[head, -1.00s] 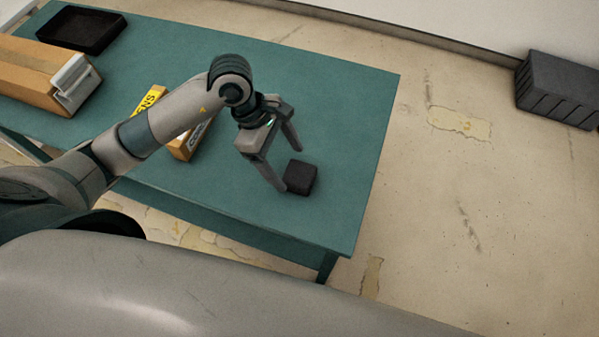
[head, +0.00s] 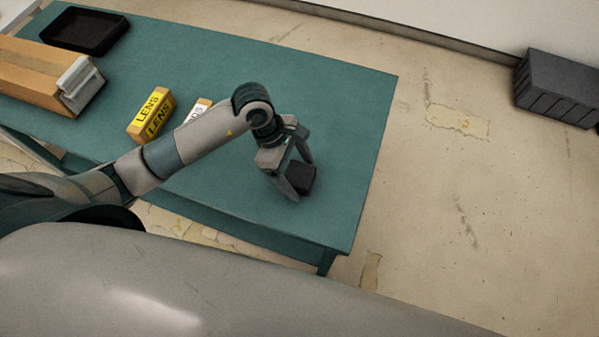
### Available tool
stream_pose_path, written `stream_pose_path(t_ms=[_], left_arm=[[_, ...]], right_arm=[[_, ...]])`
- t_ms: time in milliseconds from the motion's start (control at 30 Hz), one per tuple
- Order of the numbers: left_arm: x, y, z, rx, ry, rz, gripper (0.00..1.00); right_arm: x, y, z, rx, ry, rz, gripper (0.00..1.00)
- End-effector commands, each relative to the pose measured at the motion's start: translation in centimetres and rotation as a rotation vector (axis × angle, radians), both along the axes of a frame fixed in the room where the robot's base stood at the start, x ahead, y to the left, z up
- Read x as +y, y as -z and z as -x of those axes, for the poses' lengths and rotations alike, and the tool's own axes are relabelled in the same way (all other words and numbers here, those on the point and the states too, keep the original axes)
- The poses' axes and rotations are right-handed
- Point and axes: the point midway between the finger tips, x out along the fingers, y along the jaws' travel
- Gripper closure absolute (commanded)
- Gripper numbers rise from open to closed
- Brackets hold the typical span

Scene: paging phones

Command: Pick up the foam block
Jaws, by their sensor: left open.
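The foam block (head: 302,178) is a small dark, nearly black block on the teal table, near its front right corner. My left gripper (head: 302,180) is open and points down at the block. One finger stands at the block's near left side and the other finger is at its far side, partly behind it. I cannot tell whether either finger touches the block. The block appears to rest on the table top. My right gripper is not in view.
On the teal table (head: 340,110) are a yellow LENS box (head: 151,113), a partly hidden box (head: 199,109), a black tray (head: 85,30) and a cardboard box (head: 40,72). A dark crate (head: 557,88) stands on the floor at right. The table's right edge is near the block.

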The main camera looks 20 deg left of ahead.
Motion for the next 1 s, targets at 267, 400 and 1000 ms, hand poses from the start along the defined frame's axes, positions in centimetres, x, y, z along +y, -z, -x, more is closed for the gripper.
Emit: stream_pose_path(t_ms=[267,400,1000], left_arm=[[-0.2,0.65,0.04,0.0,0.001,-0.001,0.23],[-0.2,0.63,0.04,0.0,0.001,-0.001,0.23],[-0.19,0.6,0.03,0.0,0.001,-0.001,0.67]], right_arm=[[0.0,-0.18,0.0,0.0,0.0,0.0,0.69],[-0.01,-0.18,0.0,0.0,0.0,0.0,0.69],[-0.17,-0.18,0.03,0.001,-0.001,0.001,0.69]])
